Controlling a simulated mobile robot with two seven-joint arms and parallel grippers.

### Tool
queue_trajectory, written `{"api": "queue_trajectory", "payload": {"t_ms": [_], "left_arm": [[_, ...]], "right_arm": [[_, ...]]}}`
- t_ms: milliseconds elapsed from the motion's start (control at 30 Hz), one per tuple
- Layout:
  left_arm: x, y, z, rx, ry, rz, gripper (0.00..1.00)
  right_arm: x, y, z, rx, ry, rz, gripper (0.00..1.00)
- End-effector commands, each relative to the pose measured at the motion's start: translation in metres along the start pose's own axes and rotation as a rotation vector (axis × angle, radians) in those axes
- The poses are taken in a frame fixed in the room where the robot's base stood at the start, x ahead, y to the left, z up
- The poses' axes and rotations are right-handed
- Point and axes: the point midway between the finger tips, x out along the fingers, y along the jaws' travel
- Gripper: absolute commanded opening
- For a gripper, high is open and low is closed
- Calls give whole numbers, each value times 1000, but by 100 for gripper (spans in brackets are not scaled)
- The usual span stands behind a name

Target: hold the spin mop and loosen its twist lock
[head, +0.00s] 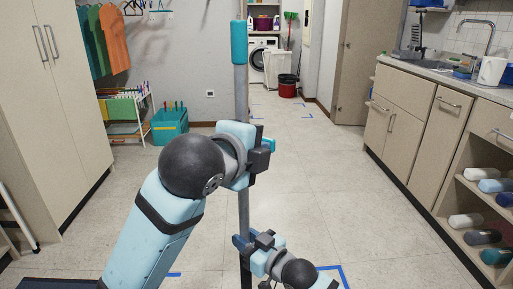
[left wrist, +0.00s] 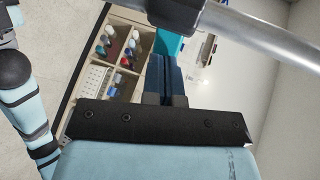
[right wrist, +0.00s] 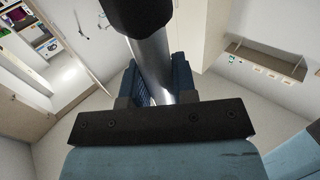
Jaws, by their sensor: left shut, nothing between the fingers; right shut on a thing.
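The spin mop stands upright in the head view, with a teal grip (head: 239,42) on top of a grey pole (head: 242,95). Its lower end is out of view. My left gripper (head: 269,146) is shut and empty beside the pole at mid-height, and its hand hides part of the pole. In the left wrist view its closed fingers (left wrist: 164,78) lie just below the pole and a black collar (left wrist: 176,12), which looks like the twist lock. My right gripper (head: 241,243) is shut on the pole lower down; the right wrist view shows the pole (right wrist: 151,62) between its fingers, with a black collar (right wrist: 138,14) beyond.
A tall cabinet (head: 55,110) stands at left, with a teal bin (head: 170,127) behind it. A counter with cupboards and bottle shelves (head: 405,110) runs along the right. A washing machine (head: 262,58) and a dark red bucket (head: 288,86) are at the back. The middle floor is clear.

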Motion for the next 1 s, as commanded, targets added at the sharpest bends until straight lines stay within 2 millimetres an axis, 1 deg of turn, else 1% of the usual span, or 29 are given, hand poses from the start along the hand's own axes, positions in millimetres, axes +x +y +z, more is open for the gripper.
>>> {"api": "queue_trajectory", "payload": {"t_ms": [133,300,367,700,767,867,1000], "left_arm": [[3,-1,0,2,-1,0,0],[17,-6,-3,5,-3,0,0],[20,-6,-4,3,-2,1,0],[20,-5,-5,-1,0,2,0],[18,-4,-5,0,1,2,0],[7,-2,-8,2,1,0,0],[-19,6,-13,3,1,-2,0]], "right_arm": [[0,0,0,0,0,0,0],[0,-1,0,0,0,-1,0],[0,-2,0,-1,0,-2,0],[0,-5,0,-1,2,-7,0],[0,-5,0,-1,2,-7,0],[0,-4,0,-1,2,-6,0],[0,-3,0,0,2,-4,0]]}}
